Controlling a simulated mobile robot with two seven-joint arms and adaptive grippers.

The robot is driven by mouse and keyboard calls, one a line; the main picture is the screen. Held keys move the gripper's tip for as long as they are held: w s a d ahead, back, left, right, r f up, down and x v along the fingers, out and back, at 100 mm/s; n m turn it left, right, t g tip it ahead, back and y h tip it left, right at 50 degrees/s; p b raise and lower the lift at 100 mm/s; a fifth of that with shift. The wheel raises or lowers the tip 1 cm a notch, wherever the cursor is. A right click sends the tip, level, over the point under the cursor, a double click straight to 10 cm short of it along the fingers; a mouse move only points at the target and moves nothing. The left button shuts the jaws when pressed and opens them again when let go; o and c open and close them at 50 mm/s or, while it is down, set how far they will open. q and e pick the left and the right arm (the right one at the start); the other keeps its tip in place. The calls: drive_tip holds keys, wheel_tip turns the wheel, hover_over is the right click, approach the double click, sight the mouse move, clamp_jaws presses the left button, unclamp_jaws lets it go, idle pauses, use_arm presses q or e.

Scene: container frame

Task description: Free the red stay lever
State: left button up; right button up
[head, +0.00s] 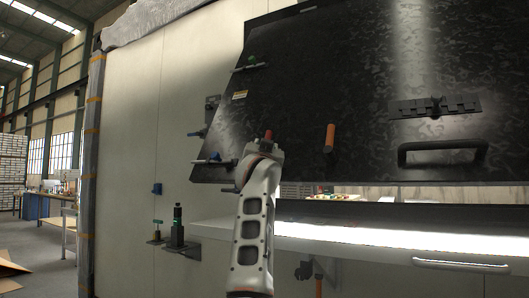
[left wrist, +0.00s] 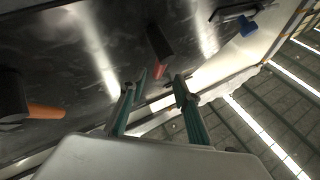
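The red stay lever (left wrist: 160,45) stands out from the dark panel (left wrist: 65,50) in the left wrist view. Its red end also shows above my wrist in the head view (head: 268,134). My left gripper (left wrist: 158,80) has its two teal fingers spread, with nothing between them. The lever's lower end lies just beyond the fingertips; I cannot tell whether they touch. In the head view my left arm covers its own gripper and the lever's lower part. An orange handle (head: 329,138) sits on the panel to the right and also shows in the left wrist view (left wrist: 45,111). My right gripper is not in view.
The dark panel carries a black pull handle (head: 443,153) and a black latch plate (head: 435,106) at right. A pale counter (head: 330,240) with a lower handle (head: 460,265) runs below. Pale wall lies to the left.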

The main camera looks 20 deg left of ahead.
use_arm(q)
drive_tip(key=shift+v, duration=2.25)
drive_tip(key=shift+f, duration=0.1)
